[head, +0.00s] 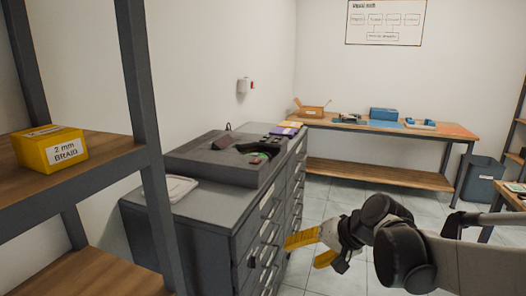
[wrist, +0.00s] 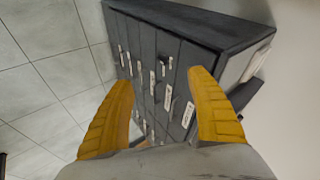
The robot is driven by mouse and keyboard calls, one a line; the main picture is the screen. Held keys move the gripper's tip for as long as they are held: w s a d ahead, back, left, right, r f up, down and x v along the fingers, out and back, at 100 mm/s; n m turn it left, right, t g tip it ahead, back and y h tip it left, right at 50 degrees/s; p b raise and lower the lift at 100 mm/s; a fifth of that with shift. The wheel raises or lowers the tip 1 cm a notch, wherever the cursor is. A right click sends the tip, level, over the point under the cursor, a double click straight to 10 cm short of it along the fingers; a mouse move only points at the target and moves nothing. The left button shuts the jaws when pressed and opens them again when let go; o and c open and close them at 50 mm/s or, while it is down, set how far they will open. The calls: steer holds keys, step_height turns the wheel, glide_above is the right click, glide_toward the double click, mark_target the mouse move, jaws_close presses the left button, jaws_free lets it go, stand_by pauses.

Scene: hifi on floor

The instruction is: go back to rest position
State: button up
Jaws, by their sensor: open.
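My gripper (head: 306,248) has yellow fingers and reaches toward the front of the grey drawer cabinet (head: 190,212) in the head view. In the wrist view the two yellow fingers of my gripper (wrist: 158,105) are spread wide, with nothing between them. Beyond them the drawer cabinet (wrist: 165,45) shows tilted, with several labelled drawers that look closed. I cannot tell from these frames whether a finger touches the cabinet. My arm comes in from the lower right of the head view.
A dark tray (head: 200,168) with small items lies on the cabinet top. A shelf holds a yellow "2 mm BRAID" box (head: 50,148) at left. A wooden workbench (head: 375,125) stands at the back, with a grey bin (head: 482,180) to its right. Tiled floor is free between.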

steer(key=s+d+n+h, duration=0.1)
steer(key=s+d+h, duration=0.2)
steer(key=s, duration=0.7)
steer(key=s+d+n+t+h, duration=0.1)
steer(key=s+d+h, duration=0.2)
steer(key=s, duration=0.6)
steer(key=shift+s+d, duration=0.35)
steer(key=shift+d, duration=0.9)
steer(key=shift+f, duration=0.1)
